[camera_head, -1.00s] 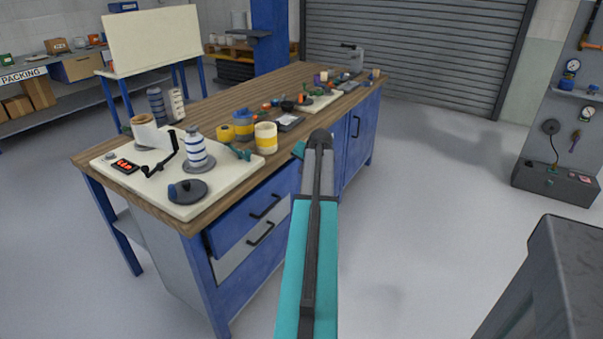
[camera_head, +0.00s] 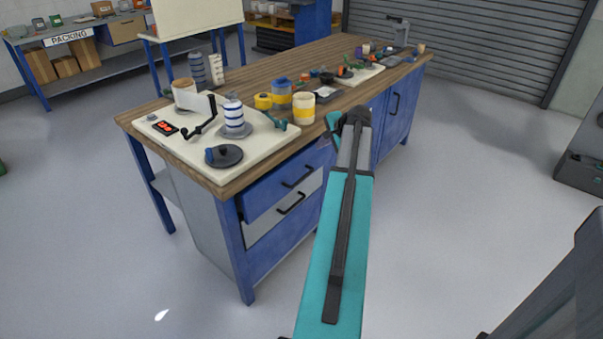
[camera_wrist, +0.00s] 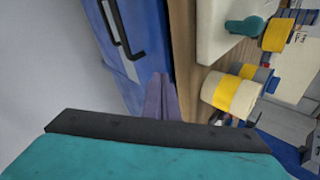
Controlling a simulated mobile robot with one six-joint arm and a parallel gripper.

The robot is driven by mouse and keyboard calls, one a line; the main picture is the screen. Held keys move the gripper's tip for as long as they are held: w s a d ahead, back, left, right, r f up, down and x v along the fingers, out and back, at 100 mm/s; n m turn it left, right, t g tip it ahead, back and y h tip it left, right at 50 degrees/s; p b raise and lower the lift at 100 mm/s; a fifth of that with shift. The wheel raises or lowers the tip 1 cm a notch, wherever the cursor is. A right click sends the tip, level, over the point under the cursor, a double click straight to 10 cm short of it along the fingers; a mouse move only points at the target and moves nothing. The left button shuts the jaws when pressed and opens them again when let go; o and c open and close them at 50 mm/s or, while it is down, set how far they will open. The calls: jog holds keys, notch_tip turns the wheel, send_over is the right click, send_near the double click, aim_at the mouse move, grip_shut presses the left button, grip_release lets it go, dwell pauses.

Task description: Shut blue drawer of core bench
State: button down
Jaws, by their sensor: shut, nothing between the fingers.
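The core bench (camera_head: 268,74) has a wooden top and blue and grey fronts. Its blue drawer (camera_head: 268,195) is the upper one at the near corner, with a black handle (camera_head: 297,177). It appears to stand slightly out from the grey drawer (camera_head: 262,234) below. The blue drawer front also shows in the wrist view (camera_wrist: 149,32), turned sideways. My gripper (camera_wrist: 161,84) is shut and empty, close to the blue front beside the wooden edge. I cannot tell whether it touches. In the head view my arm mostly hides the gripper.
A blue cupboard door (camera_head: 395,110) is farther along the bench. A cream board (camera_head: 200,155) with rollers and a black disc (camera_head: 224,155) lies on top. A yellow-banded roll (camera_head: 304,108) stands near the edge. The floor (camera_head: 460,200) right of the bench is clear.

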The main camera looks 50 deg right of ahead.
aim_at(294, 169)
jog(key=a+f+m+t+y+b, duration=0.35)
jog(key=a+m+t+b, duration=0.35)
jog(key=a+m, duration=0.25)
jog(key=s+d+f+m+t+h+b, duration=0.1)
jog(key=s+f+m+t+b, duration=0.2)
jog(key=s+f+b, duration=0.5)
jog(key=shift+s+d+m+h+b, duration=0.4)
jog(key=shift+s+m, duration=0.15)
jog(key=shift+s, duration=0.2)
jog(key=shift+w, duration=0.2)
jog(key=w+b, duration=0.1)
jog(key=w, duration=0.3)
jog(key=w+b, duration=0.1)
jog(key=w, duration=0.8)
jog(key=shift+w+d+b, duration=0.3)
jog(key=shift+d+b, duration=0.1)
jog(key=shift+w+d, duration=0.1)
jog(key=shift+d, duration=0.05)
